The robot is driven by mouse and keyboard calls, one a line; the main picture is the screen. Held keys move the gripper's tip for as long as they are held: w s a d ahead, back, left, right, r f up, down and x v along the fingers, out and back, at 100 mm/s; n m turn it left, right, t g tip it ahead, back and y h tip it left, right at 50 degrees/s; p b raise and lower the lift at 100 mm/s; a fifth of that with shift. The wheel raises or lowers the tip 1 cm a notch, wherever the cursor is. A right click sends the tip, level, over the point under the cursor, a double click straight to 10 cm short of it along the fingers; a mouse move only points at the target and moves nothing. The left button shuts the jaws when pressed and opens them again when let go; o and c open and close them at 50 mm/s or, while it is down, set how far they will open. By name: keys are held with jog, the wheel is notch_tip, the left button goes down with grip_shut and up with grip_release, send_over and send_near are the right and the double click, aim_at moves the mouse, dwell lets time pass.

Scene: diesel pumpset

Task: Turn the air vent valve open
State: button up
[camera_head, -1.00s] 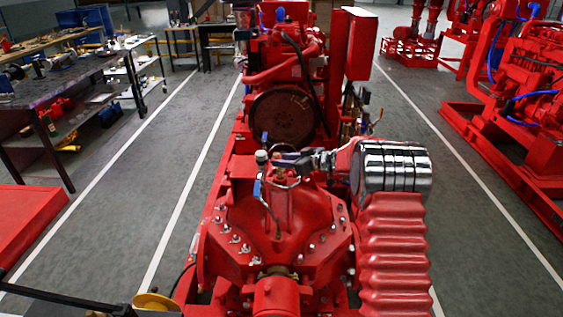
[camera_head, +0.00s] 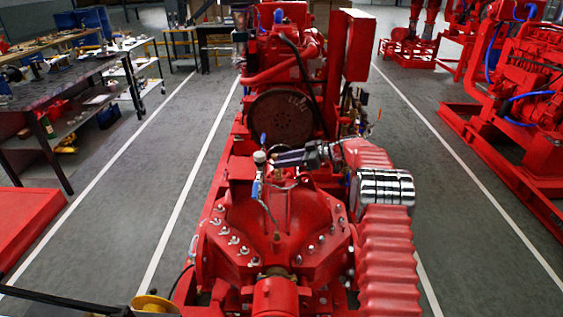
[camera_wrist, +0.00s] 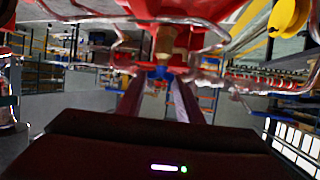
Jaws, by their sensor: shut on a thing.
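The air vent valve shows in the wrist view as a brass body (camera_wrist: 165,42) with a small blue handle (camera_wrist: 160,73) under the red pump casing. My gripper (camera_wrist: 159,82) reaches it with its two fingers, one on each side of the blue handle, and is shut on it. In the head view my gripper (camera_head: 279,160) comes in from the right above the red pump (camera_head: 277,215). There the fingers and wrist mostly hide the valve, and how far its handle is turned cannot be told.
A white-topped gauge (camera_head: 260,157) and a blue lever (camera_head: 256,190) stand close left of my gripper. Thin metal pipes (camera_wrist: 90,18) cross near the valve. The red engine (camera_head: 285,115) rises behind. Grey floor is free on both sides.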

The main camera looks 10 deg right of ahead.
jog(key=shift+w+d+r+n+g, duration=0.3)
jog(key=shift+w+n+g, duration=0.15)
jog(key=shift+n+g, duration=0.25)
jog(key=shift+s+d+f+n+g+y, duration=0.1)
jog(key=shift+n+g+y, duration=0.2)
jog(key=shift+g+y, duration=0.1)
jog(key=o, duration=0.7)
jog(key=shift+c, duration=0.2)
jog(key=shift+o, duration=0.6)
jog(key=shift+f, duration=0.15)
jog(key=shift+s, duration=0.1)
jog(key=shift+v, duration=3.6)
